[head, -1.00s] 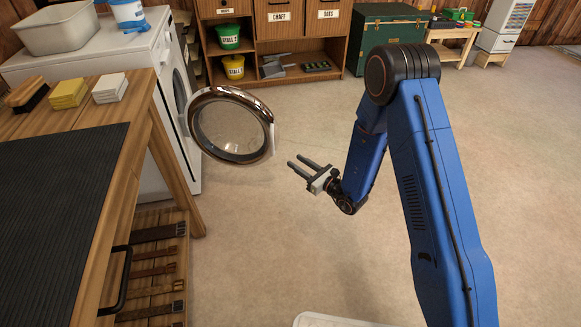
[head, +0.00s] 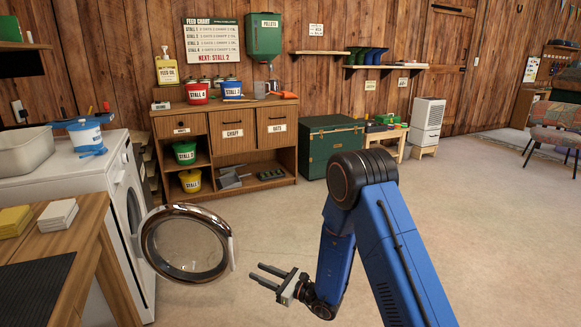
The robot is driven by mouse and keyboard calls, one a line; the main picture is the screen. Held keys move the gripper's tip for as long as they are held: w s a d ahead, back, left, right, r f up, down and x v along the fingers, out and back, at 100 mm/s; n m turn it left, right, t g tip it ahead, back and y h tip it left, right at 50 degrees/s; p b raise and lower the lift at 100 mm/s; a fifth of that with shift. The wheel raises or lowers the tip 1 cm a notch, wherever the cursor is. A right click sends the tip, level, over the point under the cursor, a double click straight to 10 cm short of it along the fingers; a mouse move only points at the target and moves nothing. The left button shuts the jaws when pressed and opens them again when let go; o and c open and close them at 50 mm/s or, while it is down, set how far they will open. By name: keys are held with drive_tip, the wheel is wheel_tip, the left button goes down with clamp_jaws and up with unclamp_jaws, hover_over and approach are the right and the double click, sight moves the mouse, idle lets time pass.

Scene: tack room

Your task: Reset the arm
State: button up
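My gripper (head: 270,277) is at the end of my blue arm, low in the middle of the head view. Its two dark fingers point left and stand apart, with nothing between them. My arm is bent, with the elbow high and the forearm hanging down. The gripper is over the bare floor, to the right of the washing machine's open round door (head: 187,244) and apart from it in the picture.
The white washing machine (head: 100,178) stands left, its door swung out. A wooden bench (head: 82,240) is at the lower left. A feed cabinet (head: 220,150), a green chest (head: 330,148) and a small wooden table (head: 388,143) line the back wall. The floor (head: 470,215) on the right is clear.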

drive_tip(key=s+d+r+n+g+y, duration=0.1)
drive_tip(key=s+r+n+g, duration=0.35)
drive_tip(key=r, duration=0.25)
drive_tip(key=s+r+n+g+y, duration=0.1)
drive_tip(key=s+r+n+g, duration=0.2)
drive_tip(key=s+r, duration=0.35)
drive_tip(key=s+d+r+n+g+h, duration=0.35)
drive_tip(key=s+d+r+n, duration=0.35)
drive_tip(key=s, duration=0.3)
drive_tip(key=s+d+r+n+t+h, duration=0.2)
drive_tip(key=s+d, duration=0.4)
drive_tip(key=d, duration=0.4)
drive_tip(key=s+d+r+n+t+h, duration=0.2)
drive_tip(key=s+d+h, duration=0.4)
drive_tip(key=d, duration=0.5)
drive_tip(key=s+d+r+n+t+h, duration=0.2)
drive_tip(key=s+d+h, duration=0.4)
drive_tip(key=d, duration=0.5)
drive_tip(key=n+t, duration=0.1)
drive_tip(key=n, duration=0.1)
drive_tip(key=shift+d+n, duration=0.25)
drive_tip(key=shift+n, duration=0.1)
drive_tip(key=shift+h, duration=0.25)
